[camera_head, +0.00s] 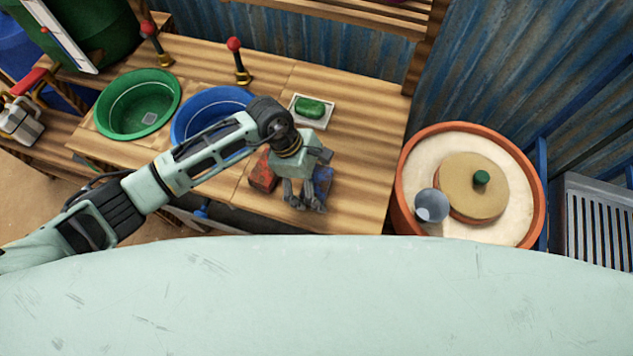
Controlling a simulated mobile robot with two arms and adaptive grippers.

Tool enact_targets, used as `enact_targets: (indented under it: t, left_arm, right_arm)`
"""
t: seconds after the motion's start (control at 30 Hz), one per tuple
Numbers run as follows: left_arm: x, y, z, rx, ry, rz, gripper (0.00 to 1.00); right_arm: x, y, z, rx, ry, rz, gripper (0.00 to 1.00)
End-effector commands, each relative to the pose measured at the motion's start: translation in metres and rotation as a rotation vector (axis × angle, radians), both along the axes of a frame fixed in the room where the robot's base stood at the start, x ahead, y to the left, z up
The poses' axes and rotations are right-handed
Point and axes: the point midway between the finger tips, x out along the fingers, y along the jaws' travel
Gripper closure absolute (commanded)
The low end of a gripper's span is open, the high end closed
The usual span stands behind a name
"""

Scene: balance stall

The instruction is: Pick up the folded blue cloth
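The blue cloth (323,180) lies on the wooden counter, partly hidden behind my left gripper. My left gripper (306,205) points down at the cloth's left and near side, with its fingers right beside or over it. I cannot tell whether the fingers touch the cloth or how far apart they are. A red folded thing (263,174) lies just left of the gripper, partly covered by my arm. My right gripper is not in view.
A green basin (113,104) and a blue basin (222,94) are set in the counter (368,150), with red-topped taps behind. A green soap (311,107) sits on a white dish behind the gripper. A round terracotta tub (402,181) with a lid stands to the right.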

Motion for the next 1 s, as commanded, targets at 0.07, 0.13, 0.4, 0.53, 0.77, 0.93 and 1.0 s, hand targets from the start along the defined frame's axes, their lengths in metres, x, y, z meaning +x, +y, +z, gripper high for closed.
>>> enact_targets:
  t: [0.07, 0.13, 0.4, 0.53, 0.77, 0.93, 1.0]
  left_arm:
    - [0.000, 0.000, 0.000, 0.000, 0.000, 0.000, 0.22]
    - [0.000, 0.000, 0.000, 0.000, 0.000, 0.000, 0.28]
    - [0.000, 0.000, 0.000, 0.000, 0.000, 0.000, 0.44]
    - [0.000, 0.000, 0.001, 0.000, 0.000, 0.000, 0.45]
    - [0.001, 0.000, 0.011, -0.002, -0.002, -0.001, 0.45]
    - [0.002, 0.000, 0.041, -0.002, -0.010, -0.002, 0.45]
    - [-0.015, 0.002, 0.047, -0.002, -0.002, -0.004, 0.45]
  right_arm:
    - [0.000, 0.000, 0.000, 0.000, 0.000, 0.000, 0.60]
    - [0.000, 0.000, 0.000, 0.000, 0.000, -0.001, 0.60]
    - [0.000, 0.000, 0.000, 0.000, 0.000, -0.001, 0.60]
    - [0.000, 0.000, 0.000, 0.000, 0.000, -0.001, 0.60]
    - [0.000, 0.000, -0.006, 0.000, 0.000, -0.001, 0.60]
    - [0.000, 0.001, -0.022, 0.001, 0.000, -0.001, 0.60]
    - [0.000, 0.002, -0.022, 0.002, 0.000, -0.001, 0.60]
